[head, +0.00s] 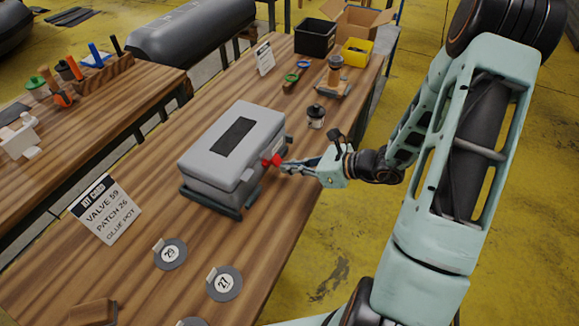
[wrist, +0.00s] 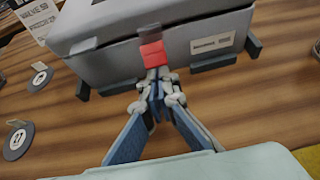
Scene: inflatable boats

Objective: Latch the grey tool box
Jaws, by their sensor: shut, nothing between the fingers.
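The grey tool box (head: 226,152) sits on a dark tray-like frame (head: 212,206) on the wooden table, its lid down. A red latch (head: 272,160) is on its right-hand side. In the wrist view the box (wrist: 190,50) fills the top, with the red latch (wrist: 152,54) at its middle. My gripper (head: 284,167) is shut and empty, its tips at or very near the latch. In the wrist view my fingertips (wrist: 156,82) are just below the red latch; I cannot tell whether they touch. Whether the latch is fastened cannot be told.
A kit card (head: 106,209) stands left of the box, and round numbered discs (head: 170,254) lie in front. A small black-topped pot (head: 316,116), a black bin (head: 315,38) and a yellow bin (head: 356,51) stand farther back. The table's right edge is below my forearm.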

